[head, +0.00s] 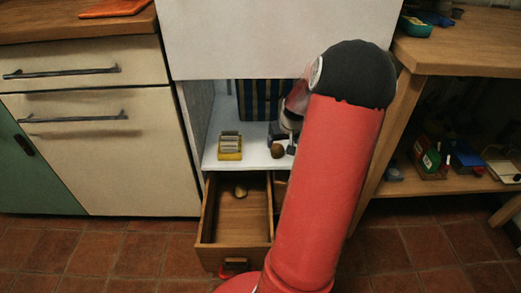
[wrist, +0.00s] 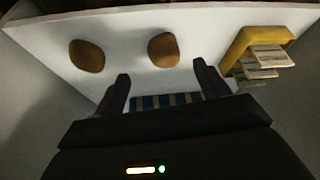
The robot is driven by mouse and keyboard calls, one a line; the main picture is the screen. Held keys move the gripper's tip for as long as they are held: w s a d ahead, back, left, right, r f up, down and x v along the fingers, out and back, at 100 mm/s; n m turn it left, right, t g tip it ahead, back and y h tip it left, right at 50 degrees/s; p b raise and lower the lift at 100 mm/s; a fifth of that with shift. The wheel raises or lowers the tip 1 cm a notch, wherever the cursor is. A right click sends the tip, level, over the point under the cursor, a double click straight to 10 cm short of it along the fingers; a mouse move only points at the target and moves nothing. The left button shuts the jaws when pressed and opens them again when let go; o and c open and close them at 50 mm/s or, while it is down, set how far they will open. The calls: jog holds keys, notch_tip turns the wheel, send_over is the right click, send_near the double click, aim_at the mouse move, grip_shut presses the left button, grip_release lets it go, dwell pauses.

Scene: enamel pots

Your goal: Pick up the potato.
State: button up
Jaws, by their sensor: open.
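A brown, rounded, potato-like thing (head: 277,150) sits on the white cabinet floor near my gripper in the head view. The wrist view shows two brown oval things on this surface: one (wrist: 163,49) just beyond the gap between my fingertips, and one (wrist: 87,55) off to the left. I cannot tell for sure which is the potato. A third small tan lump (head: 240,190) lies in the open drawer below. My gripper (wrist: 160,72) is open and empty inside the cabinet; in the head view my arm partly hides it.
A yellow holder with grey slats (head: 230,146) stands on the cabinet floor; it also shows in the wrist view (wrist: 249,42). A striped blue and tan thing (head: 252,100) stands behind. The wooden drawer (head: 234,258) juts out below. A wooden shelf unit (head: 440,186) is at right.

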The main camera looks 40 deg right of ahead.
aim_at(278, 149)
jog(key=x, duration=0.2)
jog(key=b+x, duration=0.1)
jog(key=x, duration=0.4)
jog(key=shift+w+a, duration=0.15)
jog(key=shift+w, duration=0.15)
jog(key=c, duration=1.1)
jog(key=shift+r, duration=0.1)
